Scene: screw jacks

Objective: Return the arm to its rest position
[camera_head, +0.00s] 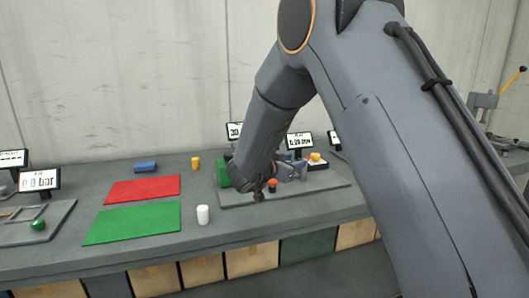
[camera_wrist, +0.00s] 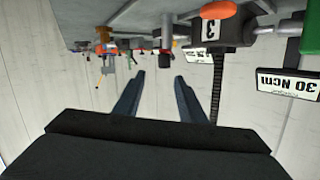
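My arm crosses the right half of the head view and bends down toward a grey base plate (camera_head: 225,197) on the workbench. In the head view my gripper is not clearly made out among the parts there. In the wrist view, which is upside down, my gripper (camera_wrist: 158,75) shows two dark fingers set apart with nothing between them. Beyond the fingers lies pale wall, with bench devices along the top of the picture. A dark device with an orange top (camera_wrist: 218,10) and the number 3 is near the right finger.
A red mat (camera_head: 143,189), green mat (camera_head: 133,223), white cylinder (camera_head: 203,215), yellow cylinder (camera_head: 195,163) and blue block (camera_head: 145,166) are on the bench. Display screens (camera_head: 300,141) stand behind the plate. A green ball (camera_head: 38,225) is at left.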

